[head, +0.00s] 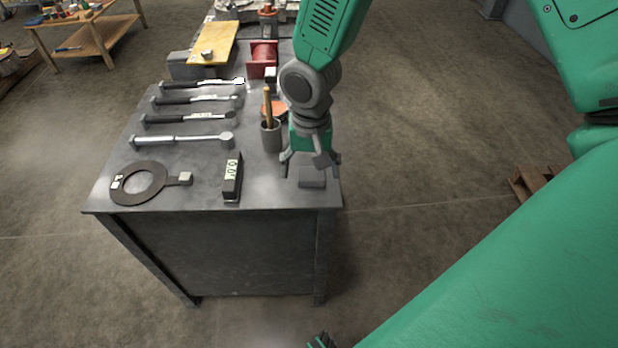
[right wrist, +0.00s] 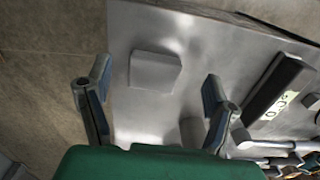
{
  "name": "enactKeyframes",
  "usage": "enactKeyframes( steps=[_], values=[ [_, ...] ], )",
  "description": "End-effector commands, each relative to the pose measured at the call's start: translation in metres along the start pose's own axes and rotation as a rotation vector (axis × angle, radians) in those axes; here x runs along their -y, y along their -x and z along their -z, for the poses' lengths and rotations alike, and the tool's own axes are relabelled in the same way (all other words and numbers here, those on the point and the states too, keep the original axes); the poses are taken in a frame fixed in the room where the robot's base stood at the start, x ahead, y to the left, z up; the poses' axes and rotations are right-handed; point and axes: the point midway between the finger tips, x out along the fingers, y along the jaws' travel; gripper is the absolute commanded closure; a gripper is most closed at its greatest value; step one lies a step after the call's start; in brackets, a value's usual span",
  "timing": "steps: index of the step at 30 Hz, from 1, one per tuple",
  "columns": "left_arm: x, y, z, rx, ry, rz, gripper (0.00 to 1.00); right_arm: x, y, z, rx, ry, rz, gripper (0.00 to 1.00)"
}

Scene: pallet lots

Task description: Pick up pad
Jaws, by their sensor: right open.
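The pad looks like a small flat grey block (head: 312,177) near the front right corner of the grey metal table (head: 270,192). In the right wrist view the pad (right wrist: 155,71) lies flat on the table top, between the lines of the two fingers and beyond the palm. My right gripper (head: 312,163) points down over that corner, open and empty, its fingers partly in front of the pad's far side. In the right wrist view its fingers (right wrist: 157,80) are spread wide, with none seen touching the pad.
A black gauge box (head: 232,178) with a pale display stands left of the pad. A cup (head: 271,137) holding a wooden handle is close behind. A dark ring (head: 150,168) and several wrenches (head: 180,139) lie left. The table's right edge is near the pad.

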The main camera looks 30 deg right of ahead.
Motion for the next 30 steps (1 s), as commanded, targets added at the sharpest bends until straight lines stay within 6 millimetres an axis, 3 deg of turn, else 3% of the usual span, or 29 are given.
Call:
enactKeyframes(
  steps=[1, 5, 12, 13, 16, 17, 26, 30],
  values=[
    [0.000, -0.006, 0.000, 0.000, 0.000, 0.000, 0.58, -0.001, -0.013, -0.001, 0.004, -0.002, -0.001, 0.24],
    [0.000, -0.012, -0.001, 0.000, 0.000, 0.000, 0.58, 0.000, -0.031, -0.001, 0.002, -0.002, -0.001, 0.24],
    [0.000, -0.011, -0.001, 0.000, -0.001, 0.000, 0.58, 0.001, -0.032, -0.002, -0.002, 0.000, -0.002, 0.24],
    [0.000, -0.011, -0.001, 0.000, -0.001, 0.000, 0.58, 0.001, -0.032, -0.002, -0.002, 0.000, -0.002, 0.28],
    [0.000, -0.011, -0.001, 0.000, -0.001, 0.000, 0.58, 0.002, -0.032, -0.002, -0.002, 0.000, -0.002, 0.63],
    [0.000, -0.011, -0.001, 0.000, -0.001, 0.000, 0.58, 0.001, -0.032, -0.002, -0.001, 0.000, -0.002, 0.69],
    [0.000, -0.011, -0.001, 0.000, 0.000, 0.000, 0.58, 0.000, -0.032, -0.001, 0.000, -0.001, 0.000, 0.69],
    [0.000, -0.007, 0.000, 0.000, 0.000, 0.000, 0.58, 0.001, -0.020, 0.000, -0.003, -0.003, 0.001, 0.69]
  ],
)
